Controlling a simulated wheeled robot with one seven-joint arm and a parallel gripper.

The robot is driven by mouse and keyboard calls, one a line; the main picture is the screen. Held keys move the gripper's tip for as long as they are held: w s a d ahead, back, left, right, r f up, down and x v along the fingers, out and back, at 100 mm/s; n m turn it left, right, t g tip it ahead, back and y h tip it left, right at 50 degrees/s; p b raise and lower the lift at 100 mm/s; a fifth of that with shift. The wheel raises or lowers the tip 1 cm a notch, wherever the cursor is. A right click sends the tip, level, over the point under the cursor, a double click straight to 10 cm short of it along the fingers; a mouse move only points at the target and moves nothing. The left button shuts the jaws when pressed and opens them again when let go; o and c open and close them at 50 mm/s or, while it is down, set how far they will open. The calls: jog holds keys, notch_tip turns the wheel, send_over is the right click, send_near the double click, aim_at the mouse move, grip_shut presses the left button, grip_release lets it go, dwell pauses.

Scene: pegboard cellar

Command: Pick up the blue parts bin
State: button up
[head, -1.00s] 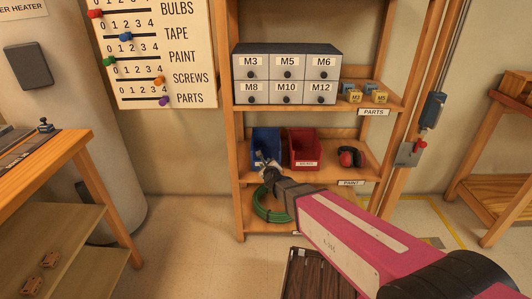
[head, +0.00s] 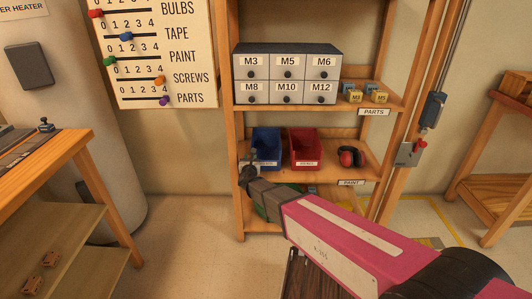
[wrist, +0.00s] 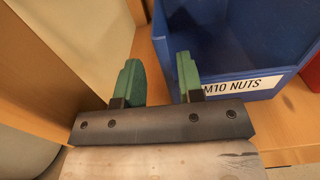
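The blue parts bin (head: 266,142) stands upright on the middle shelf, at its left end. In the wrist view the blue bin (wrist: 230,40) fills the upper right, with a white "M10 NUTS" label on its front. My gripper (wrist: 158,78) is open, its two green fingers apart with nothing held between them. The bin's left edge shows between the fingers in the picture; the right finger overlaps the bin and the left finger is left of it. Whether they touch the bin I cannot tell. In the head view my gripper (head: 250,156) is at the bin's front left.
A red bin (head: 304,146) stands close on the right, then red earmuffs (head: 350,157). A wooden shelf post (head: 236,140) is close on the left. A drawer cabinet (head: 287,75) sits on the shelf above. A green coil is mostly hidden behind my arm.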

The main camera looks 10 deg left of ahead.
jog(key=x, duration=0.5)
jog(key=shift+w, duration=0.1)
grip_shut()
jog(key=shift+d, duration=0.1)
dwell(1.2)
